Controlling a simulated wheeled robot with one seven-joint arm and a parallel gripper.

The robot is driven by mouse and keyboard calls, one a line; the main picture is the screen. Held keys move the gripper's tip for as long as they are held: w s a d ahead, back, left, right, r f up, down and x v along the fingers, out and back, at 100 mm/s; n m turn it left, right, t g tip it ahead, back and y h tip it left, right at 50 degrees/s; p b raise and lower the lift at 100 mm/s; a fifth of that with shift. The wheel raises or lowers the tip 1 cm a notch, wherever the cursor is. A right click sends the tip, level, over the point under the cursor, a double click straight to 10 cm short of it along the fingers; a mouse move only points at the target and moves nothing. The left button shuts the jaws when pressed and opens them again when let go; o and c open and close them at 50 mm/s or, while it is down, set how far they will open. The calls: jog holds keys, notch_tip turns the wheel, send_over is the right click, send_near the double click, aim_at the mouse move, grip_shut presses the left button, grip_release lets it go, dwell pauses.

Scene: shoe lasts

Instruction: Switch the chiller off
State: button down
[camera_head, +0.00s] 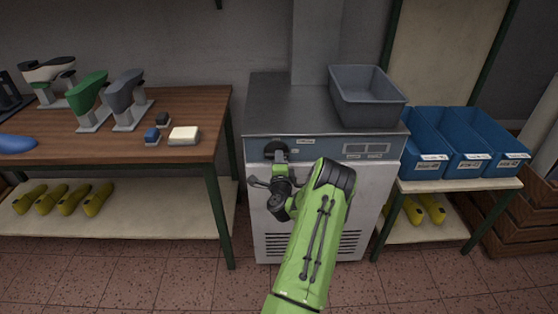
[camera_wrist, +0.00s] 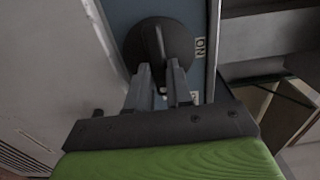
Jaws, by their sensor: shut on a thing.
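The chiller (camera_head: 377,183) is a white cabinet with a grey top and a blue-grey control strip, standing in the middle of the head view. A round black rotary knob (camera_wrist: 158,47) sits on the strip, with a raised grip bar across it. It also shows in the head view (camera_head: 277,149), partly hidden by my arm. A label reading "ON" (camera_wrist: 201,48) is beside the knob in the wrist view. My gripper (camera_wrist: 162,82) is at the knob, its two fingers shut on the knob's grip bar. The fingertips partly cover the bar's lower end.
A grey bin (camera_head: 368,98) sits on the chiller's top. A wooden table (camera_head: 190,103) with shoe lasts on stands is to the left. Blue bins (camera_head: 463,145) stand on a shelf to the right. Tiled floor is open in front.

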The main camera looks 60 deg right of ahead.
dwell(0.4)
jog(key=c, duration=1)
grip_release()
